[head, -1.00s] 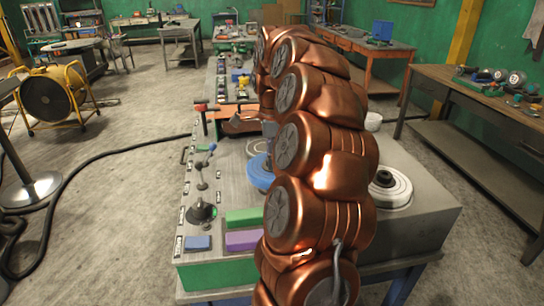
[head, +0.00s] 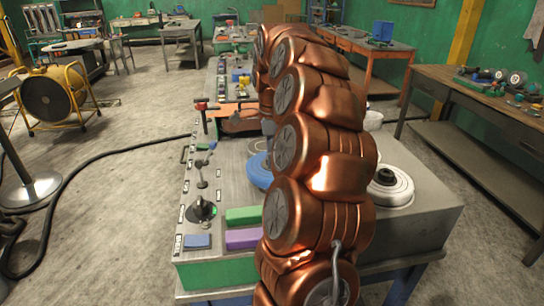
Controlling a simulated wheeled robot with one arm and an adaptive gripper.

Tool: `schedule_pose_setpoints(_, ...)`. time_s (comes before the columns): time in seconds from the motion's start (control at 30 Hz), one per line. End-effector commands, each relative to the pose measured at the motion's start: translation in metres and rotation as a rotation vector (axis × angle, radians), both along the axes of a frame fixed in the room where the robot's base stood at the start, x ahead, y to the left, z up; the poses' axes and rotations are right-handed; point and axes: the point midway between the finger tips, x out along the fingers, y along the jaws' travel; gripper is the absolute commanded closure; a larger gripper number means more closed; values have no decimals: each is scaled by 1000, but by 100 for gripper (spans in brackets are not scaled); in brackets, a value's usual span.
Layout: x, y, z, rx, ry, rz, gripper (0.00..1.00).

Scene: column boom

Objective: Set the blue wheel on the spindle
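The blue wheel (head: 258,172) lies on the grey top of the bench in front of me. My copper arm covers its right part, so I cannot see whether anything touches it there. To the right of my arm, a round white disc (head: 402,189) with a dark stub (head: 386,176) at its centre sits on the same bench. I cannot tell whether this stub is the spindle. My gripper is hidden behind my arm links, so its fingers and anything between them do not show.
The grey bench top (head: 425,222) is bare at the front right. A green block (head: 244,216), a purple block (head: 243,239) and a blue block (head: 197,241) lie at its front left, near a dark lever base (head: 201,209). A side table (head: 460,95) stands at right.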

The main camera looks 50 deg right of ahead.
Motion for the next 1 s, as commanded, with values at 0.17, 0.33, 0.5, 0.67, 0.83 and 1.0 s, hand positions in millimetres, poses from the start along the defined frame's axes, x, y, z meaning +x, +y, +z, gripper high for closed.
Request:
schedule_pose_setpoints(0.17, 0, 0, 0, 0, 0, 0, 100)
schedule_pose_setpoints(0.33, 0, 0, 0, 0, 0, 0, 56)
schedule_pose_setpoints(0.5, 0, 0, 0, 0, 0, 0, 39)
schedule_pose_setpoints(0.67, 0, 0, 0, 0, 0, 0, 31)
schedule_pose_setpoints(0.83, 0, 0, 0, 1, 1, 0, 27)
schedule_pose_setpoints(1.0, 0, 0, 0, 0, 0, 0, 10)
